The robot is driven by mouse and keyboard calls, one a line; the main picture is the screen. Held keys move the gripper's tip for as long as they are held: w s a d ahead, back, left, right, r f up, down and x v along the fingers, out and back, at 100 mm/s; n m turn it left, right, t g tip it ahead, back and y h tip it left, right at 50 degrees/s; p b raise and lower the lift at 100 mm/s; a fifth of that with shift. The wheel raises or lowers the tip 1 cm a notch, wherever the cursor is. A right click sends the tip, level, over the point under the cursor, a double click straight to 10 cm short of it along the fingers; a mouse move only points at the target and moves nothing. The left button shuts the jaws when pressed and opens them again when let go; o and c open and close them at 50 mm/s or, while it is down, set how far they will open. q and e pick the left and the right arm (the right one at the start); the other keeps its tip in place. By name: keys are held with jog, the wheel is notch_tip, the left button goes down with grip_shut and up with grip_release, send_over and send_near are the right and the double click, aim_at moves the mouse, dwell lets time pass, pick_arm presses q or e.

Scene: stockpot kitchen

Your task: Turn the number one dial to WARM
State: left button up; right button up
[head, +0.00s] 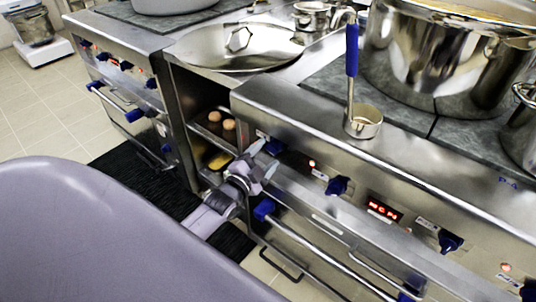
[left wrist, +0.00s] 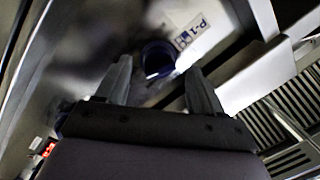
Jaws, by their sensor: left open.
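The number one dial is a blue knob (head: 273,146) at the left end of the steel stove front. In the left wrist view the dial (left wrist: 158,60) sits between and just beyond my fingertips, beside a white label (left wrist: 192,31) reading "P-1". My left gripper (head: 264,160) is open, with its fingers pointing at the dial from the front. In the left wrist view the gripper (left wrist: 158,68) has a finger on each side of the knob; contact cannot be told. The dial's pointer and the WARM mark cannot be made out. My right gripper is not in view.
More blue knobs (head: 338,186) (head: 450,241) and a red display (head: 384,208) run along the panel. A blue-ended handle bar (head: 315,245) lies below. A ladle with a blue handle (head: 352,50) and a large pot (head: 440,60) stand above. Open shelves (head: 213,125) are left of the stove.

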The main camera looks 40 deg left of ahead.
pick_arm(q)
jog(key=shift+w, duration=1)
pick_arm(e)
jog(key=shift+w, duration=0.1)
pick_arm(q)
jog(key=c, duration=1.1)
jog(key=shift+o, duration=0.2)
